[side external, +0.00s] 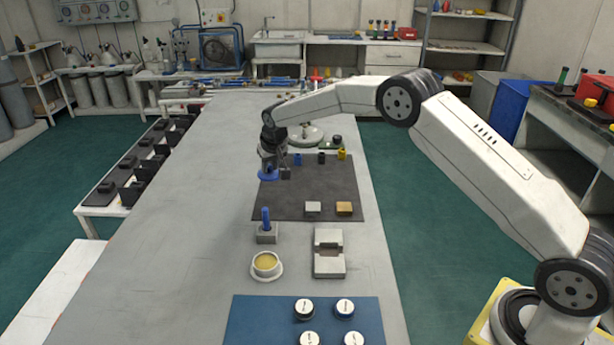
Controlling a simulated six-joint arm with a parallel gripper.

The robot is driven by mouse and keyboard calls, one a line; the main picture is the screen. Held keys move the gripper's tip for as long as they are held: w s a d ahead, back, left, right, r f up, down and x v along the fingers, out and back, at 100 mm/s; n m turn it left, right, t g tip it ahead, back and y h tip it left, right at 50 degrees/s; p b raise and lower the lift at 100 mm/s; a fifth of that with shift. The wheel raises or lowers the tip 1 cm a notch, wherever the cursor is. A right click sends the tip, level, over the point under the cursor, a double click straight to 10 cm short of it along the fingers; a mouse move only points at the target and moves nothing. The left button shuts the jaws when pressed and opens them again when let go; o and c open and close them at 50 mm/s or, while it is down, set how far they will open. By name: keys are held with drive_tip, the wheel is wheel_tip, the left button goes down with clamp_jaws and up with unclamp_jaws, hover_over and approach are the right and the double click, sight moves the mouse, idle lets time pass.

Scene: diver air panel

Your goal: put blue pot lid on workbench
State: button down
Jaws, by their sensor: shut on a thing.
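My gripper (277,168) hangs above the left edge of the dark mat on the grey workbench (180,235). It is shut on a small blue round piece, the blue pot lid (267,175), which sits flat at its fingertips. The lid appears to be a little above the bench, but the exact gap cannot be told from this view. The fingers are small and partly hidden by the wrist.
The dark mat (285,200) holds small blocks and several coloured fittings. The bench's left side is clear.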

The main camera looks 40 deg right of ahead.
sight(272, 175)
wheel_tip(272, 175, down, 6)
drive_tip(key=shift+r, duration=0.1)
idle(0.4)
drive_tip(key=shift+f, duration=2.7)
drive_tip(key=shift+f, duration=0.3)
drive_tip(key=shift+c, duration=2)
unclamp_jaws()
drive_tip(key=shift+r, duration=0.15)
drive_tip(key=shift+r, duration=3.35)
